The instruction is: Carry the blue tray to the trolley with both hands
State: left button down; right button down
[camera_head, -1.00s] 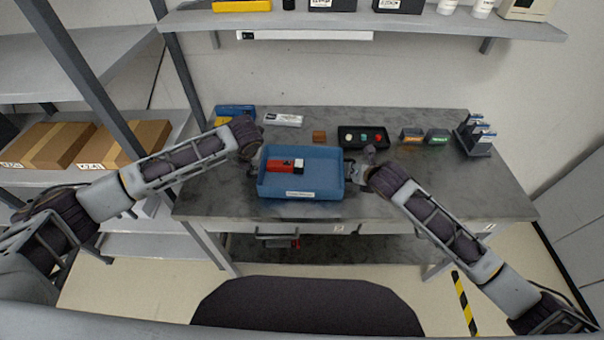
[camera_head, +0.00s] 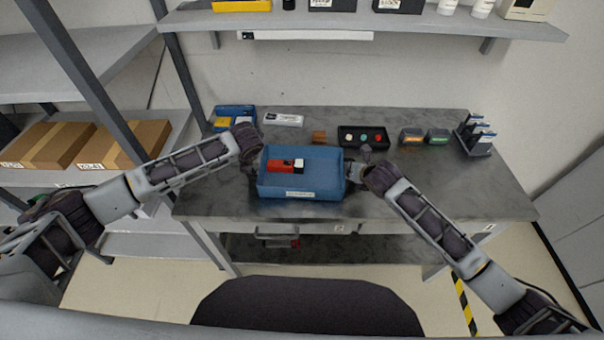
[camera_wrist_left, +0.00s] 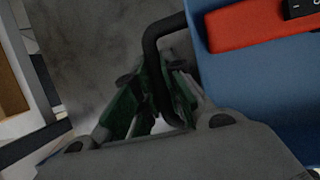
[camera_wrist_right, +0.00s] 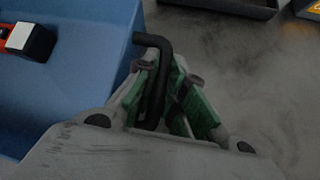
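The blue tray (camera_head: 328,183) is on the grey workbench, level, with a white label on its front wall. A red block with a dark and white end (camera_head: 284,165) lies inside it. My left gripper (camera_wrist_left: 158,85) is at the tray's left side, its green-padded fingers closed around the black bar handle (camera_wrist_left: 151,50). My right gripper (camera_wrist_right: 165,75) is at the right side, fingers closed around the other black handle (camera_wrist_right: 150,42). In the head view the right gripper (camera_head: 354,172) shows beside the tray; the left fingertips are mostly hidden. No trolley is clearly identifiable.
Shelving with cardboard boxes (camera_head: 128,143) stands left.

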pick_arm(q)
jog(key=shift+w+r, duration=0.1)
jog(key=shift+r, duration=0.15)
pick_arm(e)
jog(key=shift+r, duration=0.25)
